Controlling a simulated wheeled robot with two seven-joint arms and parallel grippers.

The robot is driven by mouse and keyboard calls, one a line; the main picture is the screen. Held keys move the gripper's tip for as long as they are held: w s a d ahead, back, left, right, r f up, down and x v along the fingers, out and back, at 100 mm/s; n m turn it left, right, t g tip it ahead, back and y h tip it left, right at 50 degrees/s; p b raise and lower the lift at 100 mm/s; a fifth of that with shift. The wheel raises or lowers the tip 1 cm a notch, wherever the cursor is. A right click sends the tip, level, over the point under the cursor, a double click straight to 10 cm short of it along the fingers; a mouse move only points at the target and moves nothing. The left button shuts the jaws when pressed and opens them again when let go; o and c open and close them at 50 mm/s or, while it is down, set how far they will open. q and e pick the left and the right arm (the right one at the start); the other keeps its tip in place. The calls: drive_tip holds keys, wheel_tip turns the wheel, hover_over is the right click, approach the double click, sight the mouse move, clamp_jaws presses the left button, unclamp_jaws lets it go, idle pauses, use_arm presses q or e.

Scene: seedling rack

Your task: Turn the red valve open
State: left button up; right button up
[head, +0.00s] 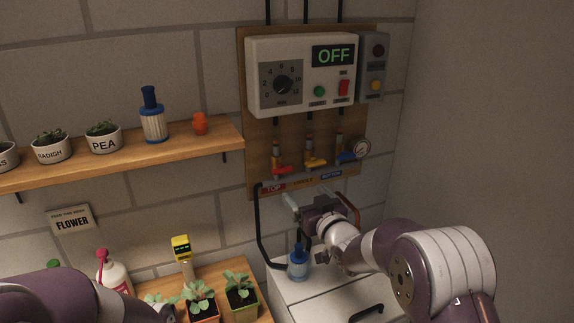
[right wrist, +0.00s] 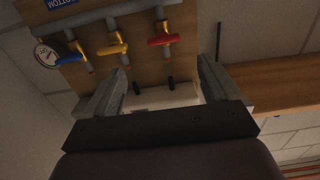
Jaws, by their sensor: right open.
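The red valve (head: 283,170) is the leftmost of three valves on the wooden wall board, above the TOP label. Its lever lies roughly crosswise to its vertical pipe. In the right wrist view, which is turned over, the red valve (right wrist: 163,41) shows beyond the fingers. My right gripper (head: 314,197) is open and empty, below and in front of the board, apart from the valve. Its two fingers also show in the right wrist view (right wrist: 158,88), spread wide. My left arm shows at the lower left, but its gripper is not visible.
A yellow valve (head: 316,162) and a blue valve (head: 345,157) sit close right of the red one, with a gauge (head: 361,148). The control box (head: 301,75) above reads OFF. A blue-capped bottle (head: 298,263) stands below my right gripper. A wooden shelf (head: 217,139) juts out at left.

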sight(284, 171)
drive_tip(key=p+x, duration=0.1)
drive_tip(key=x, duration=0.1)
drive_tip(key=p+x, duration=0.1)
drive_tip(key=x, duration=0.2)
drive_tip(key=p+x, duration=0.1)
drive_tip(key=x, duration=0.1)
drive_tip(key=shift+w+a+r, duration=0.2)
drive_tip(key=shift+w+r, duration=0.05)
drive_tip(key=shift+r, duration=0.1)
drive_tip(key=w+a, duration=0.1)
drive_tip(key=w+a+p, duration=0.1)
drive_tip(key=shift+w+r+p, duration=0.15)
drive_tip(key=shift+w+p, duration=0.15)
drive_tip(key=shift+w, duration=0.25)
drive_tip(key=shift+w+f, duration=0.25)
drive_tip(key=shift+w, duration=0.2)
drive_tip(key=shift+s+r, duration=0.1)
drive_tip(key=shift+s, duration=0.05)
drive_tip(key=c, duration=0.5)
use_arm(q)
drive_tip(key=r, duration=0.5)
drive_tip(key=shift+s+a, duration=0.1)
drive_tip(key=shift+s, duration=0.3)
use_arm(e)
drive_tip(key=c, duration=0.6)
